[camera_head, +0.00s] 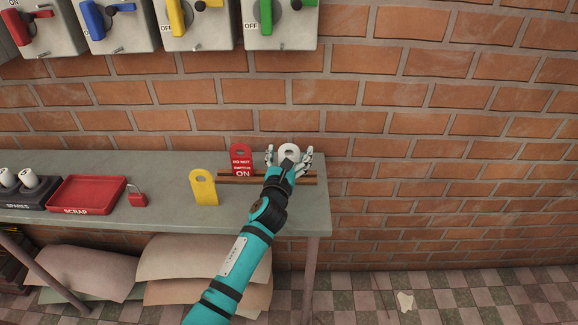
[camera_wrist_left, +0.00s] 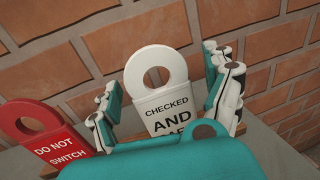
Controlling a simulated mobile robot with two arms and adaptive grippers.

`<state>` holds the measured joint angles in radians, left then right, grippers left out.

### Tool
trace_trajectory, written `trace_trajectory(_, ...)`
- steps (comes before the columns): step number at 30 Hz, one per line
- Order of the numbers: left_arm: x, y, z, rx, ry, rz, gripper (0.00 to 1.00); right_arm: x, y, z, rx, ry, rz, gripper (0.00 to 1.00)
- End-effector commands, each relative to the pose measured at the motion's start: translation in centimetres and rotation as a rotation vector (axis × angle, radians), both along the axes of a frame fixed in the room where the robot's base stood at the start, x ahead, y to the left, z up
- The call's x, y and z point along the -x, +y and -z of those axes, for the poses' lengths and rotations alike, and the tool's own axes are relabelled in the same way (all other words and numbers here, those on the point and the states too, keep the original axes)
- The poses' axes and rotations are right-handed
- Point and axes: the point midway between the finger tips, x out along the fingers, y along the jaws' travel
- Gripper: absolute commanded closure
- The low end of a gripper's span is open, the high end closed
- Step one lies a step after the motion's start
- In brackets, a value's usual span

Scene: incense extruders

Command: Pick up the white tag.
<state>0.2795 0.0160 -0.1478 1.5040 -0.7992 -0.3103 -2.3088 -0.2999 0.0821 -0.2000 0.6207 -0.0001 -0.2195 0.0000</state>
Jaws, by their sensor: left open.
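The white tag (camera_head: 289,150) stands upright in a wooden rack (camera_head: 300,182) at the right end of the grey table. In the left wrist view the white tag (camera_wrist_left: 157,92) shows a round hole and the words "CHECKED AND"; its lower part is hidden behind my gripper. My left gripper (camera_head: 289,158) is open at the tag, and in the wrist view its fingers (camera_wrist_left: 168,92) stand apart on both sides of it. I cannot tell if they touch it. My right gripper is not in view.
A red tag (camera_head: 241,160) stands in the rack just left of the white one. A yellow tag (camera_head: 203,188), a red padlock (camera_head: 137,197), a red scrap tray (camera_head: 122,183) and a spares holder (camera_head: 30,200) are further left. A brick wall (camera_head: 420,150) is close behind.

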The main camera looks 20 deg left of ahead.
Motion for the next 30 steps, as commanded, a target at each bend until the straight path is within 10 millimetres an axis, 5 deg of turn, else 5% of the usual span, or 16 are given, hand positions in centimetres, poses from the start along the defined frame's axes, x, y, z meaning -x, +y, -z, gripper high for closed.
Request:
trace_trajectory(15, 0.04, 0.03, 0.02, -0.001, 0.000, 0.000, 0.74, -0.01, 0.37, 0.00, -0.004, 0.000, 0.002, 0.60)
trace_trajectory(30, 0.02, 0.05, -0.26, -0.002, -0.001, -0.001, 0.77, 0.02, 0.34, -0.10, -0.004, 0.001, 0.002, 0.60)
